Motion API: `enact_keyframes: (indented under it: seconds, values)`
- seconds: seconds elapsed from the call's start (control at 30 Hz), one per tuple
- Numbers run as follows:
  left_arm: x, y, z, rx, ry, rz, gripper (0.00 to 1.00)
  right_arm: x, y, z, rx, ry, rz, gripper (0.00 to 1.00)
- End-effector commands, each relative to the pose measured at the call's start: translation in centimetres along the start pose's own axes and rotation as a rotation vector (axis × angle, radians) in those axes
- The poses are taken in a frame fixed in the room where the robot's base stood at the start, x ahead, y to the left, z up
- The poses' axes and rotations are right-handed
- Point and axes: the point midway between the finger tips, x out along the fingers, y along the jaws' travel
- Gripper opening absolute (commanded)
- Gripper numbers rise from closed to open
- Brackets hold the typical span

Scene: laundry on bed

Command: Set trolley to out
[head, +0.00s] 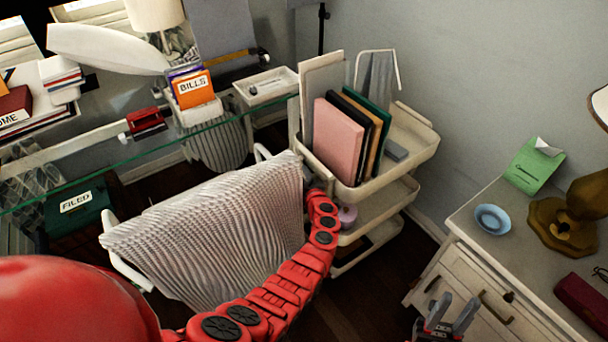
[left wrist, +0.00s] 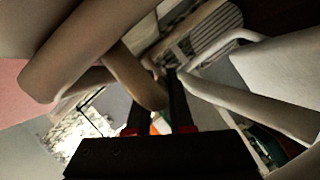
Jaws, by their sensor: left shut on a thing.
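The trolley (head: 415,150) is a cream cart with stacked shelves, standing against the grey wall right of the chair. My left arm reaches past the chair to its left front side. In the head view my left gripper is hidden there. In the left wrist view my left gripper (left wrist: 168,85) is shut among pale tubes, on what seems to be the trolley's frame (left wrist: 80,50); the exact contact is dark and partly hidden. My right gripper (head: 455,312) is open and empty at the bottom, in front of the drawer cabinet.
A ribbed white chair (head: 215,230) stands close left of the trolley. A glass desk (head: 130,155) is behind it. A drawer cabinet (head: 465,270) with a blue bowl (head: 492,219) stands right. Dark floor shows between trolley and cabinet.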

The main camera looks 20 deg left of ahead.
Motion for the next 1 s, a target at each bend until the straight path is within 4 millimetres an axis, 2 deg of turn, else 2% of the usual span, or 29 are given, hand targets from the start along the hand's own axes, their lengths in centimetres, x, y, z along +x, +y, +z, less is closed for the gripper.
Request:
enact_keyframes:
  seconds: [0.67,0.87,1.0]
  values:
    - [-0.5,-0.1,-0.1,0.000,-0.001,-0.002,0.00,0.5,0.0,-0.1,0.000,0.000,0.000,0.38]
    - [-2.4,-0.8,-0.4,0.001,-0.005,-0.006,0.00,2.1,0.1,-0.4,0.000,0.000,0.000,0.38]
    - [-4.5,-1.4,-0.8,0.002,-0.004,-0.006,0.00,3.7,0.2,-0.6,0.000,0.000,0.000,0.38]
